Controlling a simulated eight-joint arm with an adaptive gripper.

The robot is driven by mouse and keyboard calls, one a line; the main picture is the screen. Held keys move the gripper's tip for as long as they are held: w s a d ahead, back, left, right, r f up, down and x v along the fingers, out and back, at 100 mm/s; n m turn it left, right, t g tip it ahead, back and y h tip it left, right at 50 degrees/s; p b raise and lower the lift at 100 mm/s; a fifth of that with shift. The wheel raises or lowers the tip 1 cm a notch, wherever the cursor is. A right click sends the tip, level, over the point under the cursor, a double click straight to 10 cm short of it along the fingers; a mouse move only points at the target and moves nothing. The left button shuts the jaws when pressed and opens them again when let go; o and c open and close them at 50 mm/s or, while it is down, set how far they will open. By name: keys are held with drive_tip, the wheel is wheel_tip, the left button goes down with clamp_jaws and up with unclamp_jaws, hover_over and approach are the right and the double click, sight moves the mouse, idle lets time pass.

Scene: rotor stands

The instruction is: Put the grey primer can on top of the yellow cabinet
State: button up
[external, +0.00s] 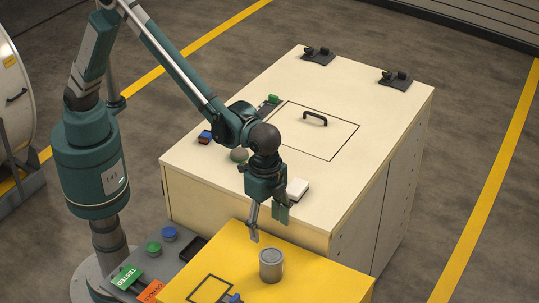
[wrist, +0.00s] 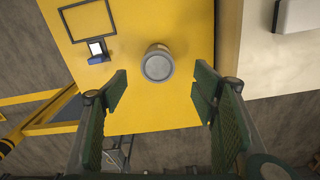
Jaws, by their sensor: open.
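The grey primer can (external: 270,265) stands upright on the yellow cabinet (external: 325,284), near the edge facing the cream cabinet. In the wrist view the can (wrist: 158,66) shows its round lid, on the yellow top (wrist: 185,22) close to that top's right edge. My gripper (external: 267,226) is open and empty, above the can and apart from it. In the wrist view its two green-padded fingers are spread wide, with the can centred between and beyond their tips.
A cream cabinet (external: 355,105) with a black handle (external: 315,118) stands behind; a white block (external: 297,189) sits on it near my gripper. A blue-and-dark item (external: 234,299) and a black outlined rectangle (external: 209,290) are on the yellow top. Green (external: 127,277) and orange (external: 152,291) tags lie left.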

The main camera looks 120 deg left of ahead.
drive_tip(key=s+a+r+n+t, duration=0.1)
drive_tip(key=s+a+r+t, duration=0.15)
drive_tip(key=s+r, duration=0.75)
drive_tip(key=s+a+r+t, duration=0.1)
drive_tip(key=s+a+r, duration=0.3)
drive_tip(key=s+r, duration=0.5)
drive_tip(key=s+a+f+t, duration=0.1)
drive_tip(key=s+a+f, duration=0.1)
drive_tip(key=s, duration=1.1)
drive_tip(key=s+a+f+n+t, duration=0.1)
drive_tip(key=s+a+t, duration=0.1)
drive_tip(key=s, duration=1.2)
drive_tip(key=shift+s+a+f, duration=0.15)
drive_tip(key=shift+s+f, duration=0.1)
drive_tip(key=shift+f, duration=0.15)
